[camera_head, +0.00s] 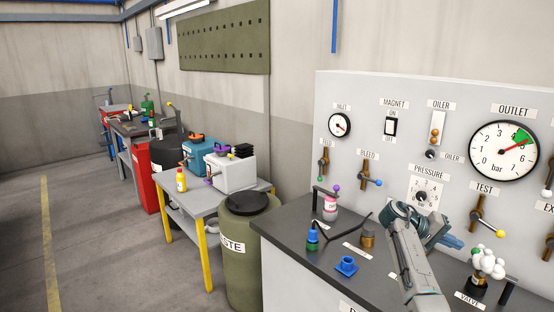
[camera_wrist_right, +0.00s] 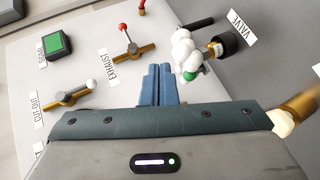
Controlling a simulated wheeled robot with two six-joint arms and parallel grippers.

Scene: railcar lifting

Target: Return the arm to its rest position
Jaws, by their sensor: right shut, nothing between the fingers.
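My right arm (camera_head: 418,265) rises over the front of the grey bench, its gripper (camera_head: 453,242) pointing right in front of the white panel. In the right wrist view the blue fingers (camera_wrist_right: 156,84) are pressed together with nothing between them. The valve with white knobs (camera_wrist_right: 190,52) is just beyond and to the right of the fingertips, apart from them as far as I can tell. It also shows in the head view (camera_head: 487,263), right of the gripper. My left gripper is in neither view.
The panel (camera_head: 365,105) carries an outlet gauge (camera_head: 503,151), a magnet switch (camera_head: 391,126) and several levers. A blue fitting (camera_head: 346,266) and a pink-labelled bottle (camera_head: 330,208) stand on the bench top. A green waste drum (camera_head: 245,260) stands left of the bench. The floor at left is clear.

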